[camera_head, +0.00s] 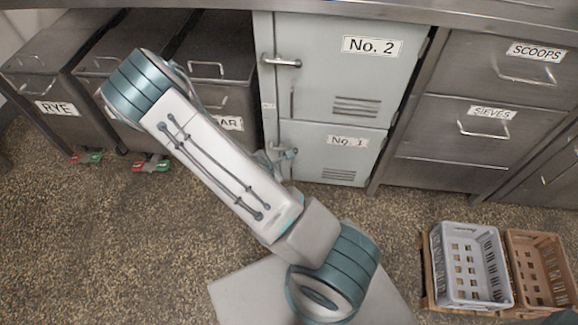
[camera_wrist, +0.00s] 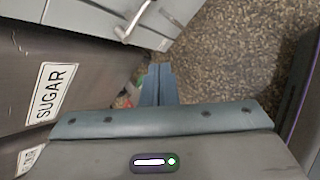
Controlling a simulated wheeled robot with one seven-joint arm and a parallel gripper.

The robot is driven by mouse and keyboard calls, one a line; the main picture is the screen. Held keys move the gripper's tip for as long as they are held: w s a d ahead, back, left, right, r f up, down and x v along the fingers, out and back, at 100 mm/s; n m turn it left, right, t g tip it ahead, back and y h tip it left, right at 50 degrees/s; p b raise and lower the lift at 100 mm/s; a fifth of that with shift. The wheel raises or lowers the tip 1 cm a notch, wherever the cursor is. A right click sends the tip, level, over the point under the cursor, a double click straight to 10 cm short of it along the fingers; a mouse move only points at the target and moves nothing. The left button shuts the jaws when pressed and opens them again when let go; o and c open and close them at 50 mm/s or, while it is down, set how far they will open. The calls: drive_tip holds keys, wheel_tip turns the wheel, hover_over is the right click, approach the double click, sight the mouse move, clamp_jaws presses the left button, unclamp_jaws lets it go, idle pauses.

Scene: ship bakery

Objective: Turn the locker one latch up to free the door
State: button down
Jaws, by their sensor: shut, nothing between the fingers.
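The locker has an upper door marked No. 2 (camera_head: 312,85) and a lower door marked No. 1 (camera_head: 318,150). Both doors look closed. The locker one latch (camera_head: 284,150) is at the left edge of the lower door, partly hidden by my gripper (camera_head: 277,164). In the wrist view a bare metal latch bar (camera_wrist: 134,20) lies against the grey locker front (camera_wrist: 90,16). My gripper (camera_wrist: 158,68) is shut and empty, its fingertips just below and right of that bar in the picture, seemingly apart from it. Contact cannot be told in the head view.
The No. 2 latch (camera_head: 281,62) sits above. Bins marked RYE (camera_head: 40,85) and SUGAR (camera_wrist: 30,70) stand left of the locker. Drawers marked SCOOPS and SIEVES (camera_head: 480,145) stand right. A grey crate (camera_head: 470,302) and a brown crate (camera_head: 540,238) are at lower right. Open floor lies in front.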

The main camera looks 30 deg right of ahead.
drive_tip(key=d+f+n+t+h+b, duration=0.1)
drive_tip(key=d+f+n+t+b, duration=0.3)
drive_tip(key=f+n, duration=0.5)
drive_tip(key=shift+w+d+f+n+h+b, duration=0.25)
drive_tip(key=shift+d+f+n+h+b, duration=0.15)
drive_tip(key=shift+f+b, duration=0.45)
drive_tip(key=shift+r, duration=0.2)
drive_tip(key=b+x, duration=0.4)
drive_tip(key=x, duration=0.6)
drive_tip(key=shift+w+d+r+b, duration=0.15)
drive_tip(key=shift+r+b, duration=0.1)
drive_tip(key=shift+r, duration=0.7)
drive_tip(key=shift+w+r+b, duration=0.15)
drive_tip(key=shift+r+b, duration=0.05)
drive_tip(key=shift+r, duration=0.75)
drive_tip(key=shift+d, duration=0.1)
drive_tip(key=shift+r, duration=0.25)
